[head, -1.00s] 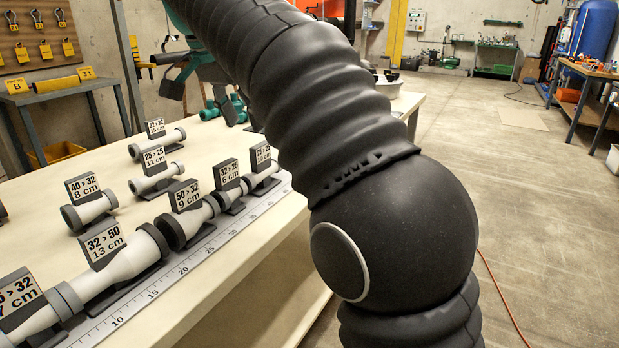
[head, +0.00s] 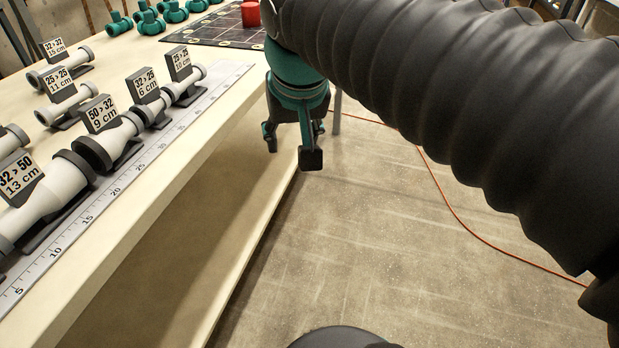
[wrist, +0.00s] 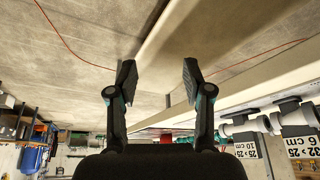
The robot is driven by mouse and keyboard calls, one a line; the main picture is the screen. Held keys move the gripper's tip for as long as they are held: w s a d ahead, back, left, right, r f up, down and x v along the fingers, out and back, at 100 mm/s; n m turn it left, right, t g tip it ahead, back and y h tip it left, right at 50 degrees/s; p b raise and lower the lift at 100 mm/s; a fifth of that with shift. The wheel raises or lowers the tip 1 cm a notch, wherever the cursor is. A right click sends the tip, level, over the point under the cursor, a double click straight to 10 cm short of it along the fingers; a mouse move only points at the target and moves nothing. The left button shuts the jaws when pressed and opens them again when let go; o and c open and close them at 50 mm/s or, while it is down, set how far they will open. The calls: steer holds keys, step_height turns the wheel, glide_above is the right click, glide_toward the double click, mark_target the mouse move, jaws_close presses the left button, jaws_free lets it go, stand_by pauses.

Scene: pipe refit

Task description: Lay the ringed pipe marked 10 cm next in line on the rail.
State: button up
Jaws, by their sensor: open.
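The pipe labelled 25>25, 10 cm (wrist: 245,148) lies at the far end of the line along the rail. It also shows in the head view (head: 186,92), beyond the 32>25, 6 cm pipe (head: 153,108). They look end to end; whether they touch is too small to tell. Further along toward me come the 50>32, 9 cm pipe (head: 112,143) and the 32>50, 13 cm pipe (head: 55,192). The rail's scale strip (head: 118,190) runs beside them. My gripper (head: 291,152) hangs open and empty beside the table's right edge, apart from the pipes; its spread fingers show in the wrist view (wrist: 158,75).
Loose pipes marked 25>25, 11 cm (head: 66,106) and 32>32, 15 cm (head: 68,66) lie left of the line. Several green fittings (head: 150,22) and a dark gridded mat (head: 215,27) with a red cylinder (head: 250,13) are at the back. The floor on the right is clear apart from an orange cable (head: 455,205).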

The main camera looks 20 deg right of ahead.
steer(key=s+d+f+n, duration=0.1)
steer(key=s+d+f, duration=0.1)
steer(key=s+f, duration=0.6)
step_height(320, 180, down, 3)
steer(key=shift+d+f+t, duration=0.1)
steer(key=shift+d+t, duration=0.1)
steer(key=shift+t, duration=0.2)
steer(key=shift+s, duration=0.1)
stand_by(0.4)
